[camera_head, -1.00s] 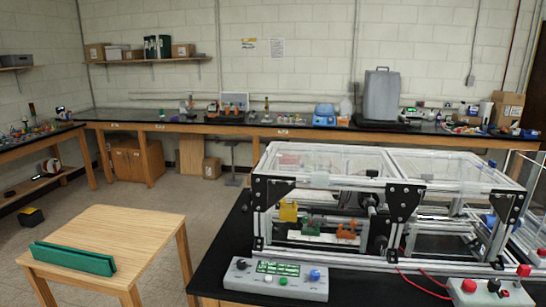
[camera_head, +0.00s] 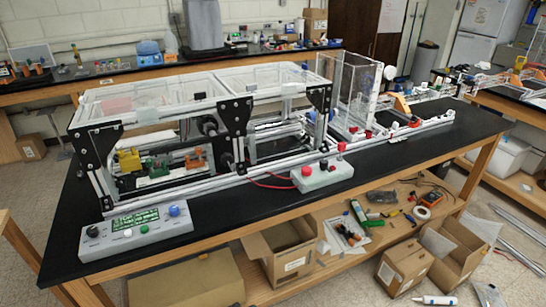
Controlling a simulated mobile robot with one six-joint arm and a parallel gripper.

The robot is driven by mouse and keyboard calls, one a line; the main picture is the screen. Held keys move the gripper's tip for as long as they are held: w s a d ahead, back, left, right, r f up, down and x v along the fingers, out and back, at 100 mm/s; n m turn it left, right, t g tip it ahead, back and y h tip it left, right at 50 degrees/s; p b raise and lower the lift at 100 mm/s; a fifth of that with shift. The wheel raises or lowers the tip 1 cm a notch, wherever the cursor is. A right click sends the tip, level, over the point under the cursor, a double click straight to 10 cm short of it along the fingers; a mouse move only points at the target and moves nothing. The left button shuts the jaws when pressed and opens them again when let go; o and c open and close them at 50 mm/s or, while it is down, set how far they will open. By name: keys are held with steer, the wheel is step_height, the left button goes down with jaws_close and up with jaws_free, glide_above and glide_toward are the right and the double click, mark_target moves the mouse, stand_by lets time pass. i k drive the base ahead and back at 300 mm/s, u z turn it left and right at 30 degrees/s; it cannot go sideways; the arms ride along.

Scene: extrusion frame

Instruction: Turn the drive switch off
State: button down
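Two control boxes sit along the front of the black bench (camera_head: 380,160), and I cannot tell which one carries the drive switch. The grey box (camera_head: 150,244) at the front left has a green display (camera_head: 135,219), a black knob, a blue knob, and small white and green buttons. The pale box (camera_head: 322,177) near the middle front has red knobs or buttons on top and a dark part beside them. Red wires run from it towards the extrusion frame (camera_head: 215,120) behind. The positions of any switches are too small to read. My gripper is not in view.
The frame with clear lids fills the bench's left half. A clear upright enclosure (camera_head: 355,85) stands behind its right end. Open cardboard boxes (camera_head: 285,245) and tools lie on the shelf and floor below the front edge. Bare bench top lies right of the pale box.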

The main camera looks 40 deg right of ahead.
mark_target(323, 163)
steer(key=z, duration=0.8)
steer(key=k, duration=0.45)
steer(key=z, duration=0.45)
steer(key=i, duration=0.5)
steer(key=z, duration=0.05)
